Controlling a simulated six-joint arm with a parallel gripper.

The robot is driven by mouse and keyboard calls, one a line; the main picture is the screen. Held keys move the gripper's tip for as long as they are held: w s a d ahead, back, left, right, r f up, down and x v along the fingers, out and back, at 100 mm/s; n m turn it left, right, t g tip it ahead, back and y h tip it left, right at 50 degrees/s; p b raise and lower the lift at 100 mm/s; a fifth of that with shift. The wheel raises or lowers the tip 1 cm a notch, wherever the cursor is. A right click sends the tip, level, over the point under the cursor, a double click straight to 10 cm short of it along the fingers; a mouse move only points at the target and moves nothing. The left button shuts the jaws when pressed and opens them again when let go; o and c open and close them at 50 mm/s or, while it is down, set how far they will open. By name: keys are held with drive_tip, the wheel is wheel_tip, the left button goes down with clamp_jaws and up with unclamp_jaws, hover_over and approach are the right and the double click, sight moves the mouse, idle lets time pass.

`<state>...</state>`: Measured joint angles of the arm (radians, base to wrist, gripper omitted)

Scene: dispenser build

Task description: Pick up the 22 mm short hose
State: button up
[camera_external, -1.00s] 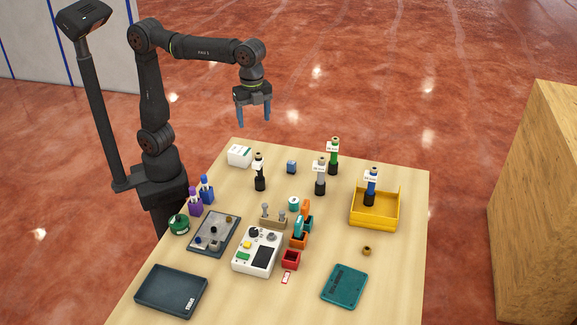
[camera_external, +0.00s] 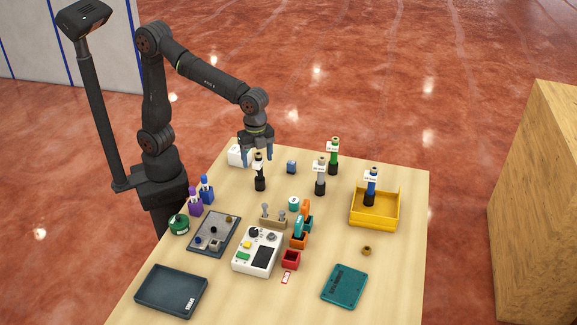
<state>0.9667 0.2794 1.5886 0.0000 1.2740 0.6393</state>
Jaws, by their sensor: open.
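Several upright hose-like pieces with white labels stand on the table: a black one (camera_external: 260,183), a grey one (camera_external: 321,188), a green one (camera_external: 333,169) and a blue one (camera_external: 369,199). The label print is too small to read, so I cannot tell which is the 22 mm short hose. The black piece's lower part stands clear below the fingers.
A white box (camera_external: 236,157) is close behind my gripper, and a small blue block (camera_external: 291,167) is to its right. The blue piece stands in a yellow tray (camera_external: 375,222). A white control box (camera_external: 257,252) and coloured bins fill the table's middle.

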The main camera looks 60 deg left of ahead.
drive_tip(key=shift+f, duration=0.5)
clamp_jaws()
drive_tip(key=shift+r, duration=0.15)
